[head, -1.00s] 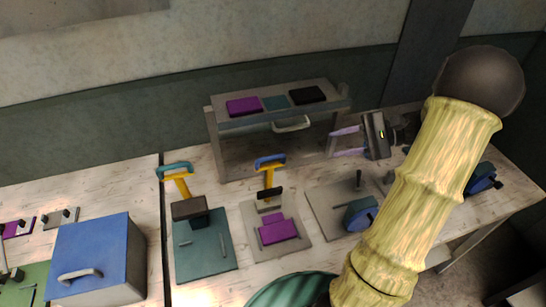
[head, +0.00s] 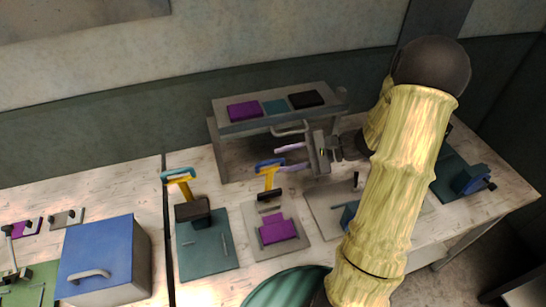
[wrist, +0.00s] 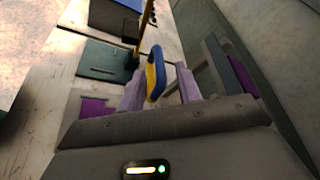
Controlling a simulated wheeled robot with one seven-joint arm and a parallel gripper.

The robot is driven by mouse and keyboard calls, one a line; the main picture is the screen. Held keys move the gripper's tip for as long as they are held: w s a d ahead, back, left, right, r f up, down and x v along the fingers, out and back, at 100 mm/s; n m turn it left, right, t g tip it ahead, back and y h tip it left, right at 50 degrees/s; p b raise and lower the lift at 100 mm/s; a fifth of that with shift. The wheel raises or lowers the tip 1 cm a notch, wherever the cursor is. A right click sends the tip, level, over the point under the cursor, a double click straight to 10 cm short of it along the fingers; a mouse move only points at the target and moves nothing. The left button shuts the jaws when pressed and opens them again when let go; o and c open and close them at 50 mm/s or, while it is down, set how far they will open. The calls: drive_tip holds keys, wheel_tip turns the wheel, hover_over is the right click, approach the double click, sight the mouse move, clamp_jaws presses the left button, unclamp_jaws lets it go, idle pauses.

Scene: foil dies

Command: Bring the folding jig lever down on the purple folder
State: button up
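The folding jig has a grey base (head: 295,245) with a purple folder (head: 274,230) lying flat on it. Its yellow lever (head: 269,182) stands raised behind the folder, topped by a blue handle (head: 268,163). My gripper (head: 279,159) is open, its two lavender fingers pointing left at the height of the handle. In the wrist view the blue-and-yellow handle (wrist: 155,72) shows between the open fingers (wrist: 158,88); I cannot tell whether they touch it. The folder (wrist: 94,110) is partly hidden by the gripper body there.
A second jig with a teal base (head: 208,255) and raised teal-handled lever (head: 179,173) stands left. A grey shelf (head: 250,127) behind holds purple, teal and black pieces. A blue-lidded box (head: 97,250) is farther left. A blue-wheeled device (head: 470,179) sits right.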

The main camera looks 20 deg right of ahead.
sight(280, 160)
drive_tip(key=x, duration=0.4)
drive_tip(key=shift+p, duration=0.4)
clamp_jaws()
